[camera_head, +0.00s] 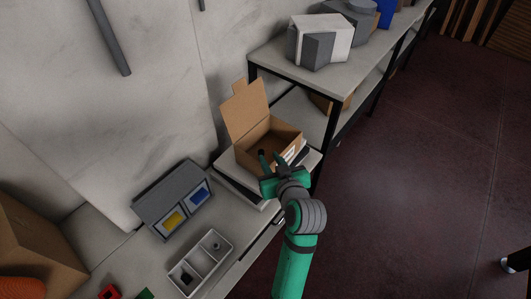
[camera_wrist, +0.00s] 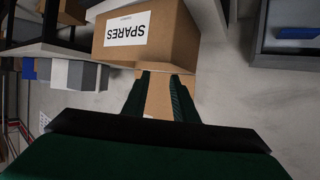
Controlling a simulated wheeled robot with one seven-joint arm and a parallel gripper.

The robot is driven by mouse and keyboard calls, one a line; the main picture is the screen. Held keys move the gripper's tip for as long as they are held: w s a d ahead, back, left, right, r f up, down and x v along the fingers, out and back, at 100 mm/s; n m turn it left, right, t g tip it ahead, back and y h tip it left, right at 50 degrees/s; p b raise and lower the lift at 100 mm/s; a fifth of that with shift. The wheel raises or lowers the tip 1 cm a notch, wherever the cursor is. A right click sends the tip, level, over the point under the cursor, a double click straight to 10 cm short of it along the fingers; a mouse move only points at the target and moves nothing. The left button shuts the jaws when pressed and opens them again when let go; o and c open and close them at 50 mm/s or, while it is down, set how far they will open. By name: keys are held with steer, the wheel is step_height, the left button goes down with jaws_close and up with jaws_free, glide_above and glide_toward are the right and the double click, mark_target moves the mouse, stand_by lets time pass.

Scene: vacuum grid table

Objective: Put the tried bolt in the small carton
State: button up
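The small open carton (camera_head: 288,141) stands with its lid flap raised at the far end of the table. It also shows in the wrist view (camera_wrist: 170,35), with a white SPARES label. My gripper (camera_head: 270,157) is at the carton's near side, its fingers reaching up by the opening. In the wrist view the fingers (camera_wrist: 160,82) are apart, with brown cardboard and no held object visible between them. A pale divided tray (camera_head: 204,268) holds small dark parts in its compartments. I cannot tell which is the tried bolt, and the carton's floor is mostly hidden.
A red part (camera_head: 109,292) lies at the near edge. A shelf (camera_head: 300,72) with grey boxes stands beyond the carton. A larger cardboard box (camera_head: 35,243) is at left.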

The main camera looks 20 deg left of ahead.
steer(key=s+d+f+m+t+h, duration=0.2)
steer(key=s+d+f+m+h, duration=0.25)
steer(key=s, duration=0.45)
steer(key=s+d+f+m+t+h, duration=0.1)
steer(key=s+d+f+m, duration=0.2)
steer(key=s+d+f, duration=0.35)
steer(key=s+d+r+h, duration=0.1)
steer(key=s+d, duration=0.1)
steer(key=s, duration=0.8)
steer(key=s+d+t+h, duration=0.1)
steer(key=s+d, duration=0.1)
steer(key=s, duration=0.9)
steer(key=shift+r+t, duration=0.3)
steer(key=shift+r, duration=0.1)
